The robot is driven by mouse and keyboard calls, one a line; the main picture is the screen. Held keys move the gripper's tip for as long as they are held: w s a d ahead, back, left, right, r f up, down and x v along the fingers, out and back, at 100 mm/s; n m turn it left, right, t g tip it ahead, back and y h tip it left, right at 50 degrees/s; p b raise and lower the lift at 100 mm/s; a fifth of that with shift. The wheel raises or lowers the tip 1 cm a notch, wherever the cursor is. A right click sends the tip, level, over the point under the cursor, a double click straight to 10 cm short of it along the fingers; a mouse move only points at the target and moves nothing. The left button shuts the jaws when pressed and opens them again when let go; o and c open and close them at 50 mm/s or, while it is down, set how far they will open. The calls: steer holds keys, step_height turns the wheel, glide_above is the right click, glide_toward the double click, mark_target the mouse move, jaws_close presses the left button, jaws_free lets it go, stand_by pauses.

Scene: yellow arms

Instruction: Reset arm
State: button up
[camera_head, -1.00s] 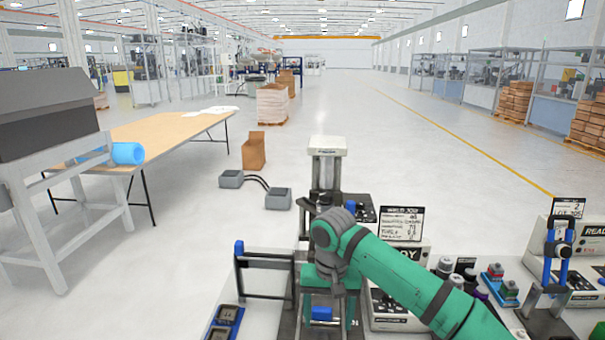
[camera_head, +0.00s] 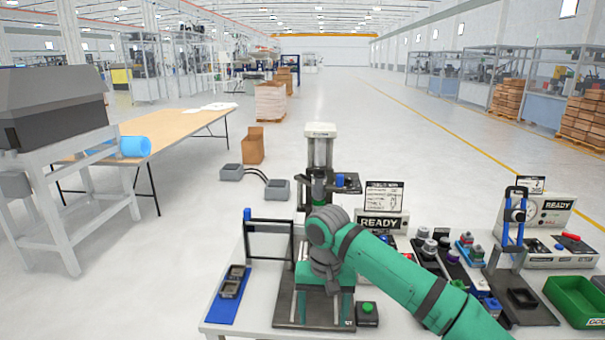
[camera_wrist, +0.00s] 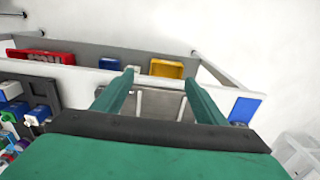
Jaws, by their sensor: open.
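My gripper (camera_head: 322,306) is at the end of my green arm, over the dark base plate of the press station (camera_head: 319,147) on the white bench. It points down, and its two fingers are apart. In the wrist view, the gripper (camera_wrist: 159,80) is open, with nothing visibly held between the green fingers. Behind the fingertips are a grey panel with a white rail (camera_wrist: 75,68), a red tray (camera_wrist: 42,56), a blue piece (camera_wrist: 109,63) and a yellow tray (camera_wrist: 166,68). My gripper body hides part of the press plate in the head view.
A black frame (camera_head: 270,223) and a blue tray (camera_head: 229,300) stand left of my gripper. A green button box (camera_head: 367,313) is close on its right. Farther right are a READY box (camera_head: 380,222), a second press (camera_head: 516,215) and a green bin (camera_head: 580,302).

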steer(key=a+f+t+y, duration=0.2)
steer(key=a+t+y, duration=0.35)
steer(key=a, duration=1.15)
steer(key=a+f+t+y, duration=0.3)
steer(key=a+y, duration=0.5)
steer(key=a, duration=0.9)
steer(key=s+d+f+m+t+h, duration=0.3)
steer(key=s+d+f+t+h, duration=0.15)
steer(key=s+d+f, duration=0.5)
steer(key=s+d+f+m+t+h, duration=0.3)
steer(key=s+d+f+h, duration=0.25)
steer(key=s, duration=0.65)
steer(key=s+d+r+n+h, duration=0.1)
steer(key=s+d+n, duration=0.2)
steer(key=s+d, duration=0.4)
steer(key=s+d+r+n+h, duration=0.2)
steer(key=s+d, duration=0.5)
steer(key=s, duration=0.7)
steer(key=shift+s+r+n+g, duration=0.15)
steer(key=shift+s+n+g, duration=0.15)
steer(key=shift+n, duration=0.6)
steer(key=shift+h, duration=0.25)
